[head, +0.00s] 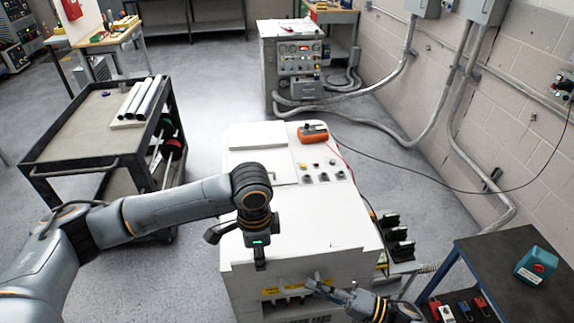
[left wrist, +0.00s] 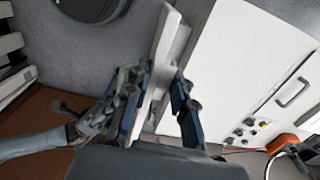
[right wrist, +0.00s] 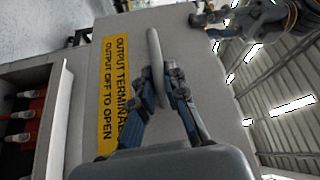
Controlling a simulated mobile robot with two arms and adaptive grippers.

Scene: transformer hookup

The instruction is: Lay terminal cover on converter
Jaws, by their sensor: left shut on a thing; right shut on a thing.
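The converter (head: 300,220) is the white cabinet in the middle of the head view. My left gripper (head: 259,262) points down at its front top edge. In the left wrist view it is shut on a thin pale piece (left wrist: 174,48). My right gripper (head: 318,286) is low at the front face, shut on a pale rounded bar (right wrist: 154,48) in the right wrist view. A yellow output-terminal label (right wrist: 112,95) is on the pale panel beside that bar. Red-topped terminals (right wrist: 28,115) show in a recess to the left. I cannot tell whether the held pieces belong to the terminal cover.
An orange meter (head: 313,132) with leads lies on the converter's far top. A black cart (head: 45,172) with pale tubes stands left. A dark table (head: 505,262) with a teal box (head: 537,265) stands right.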

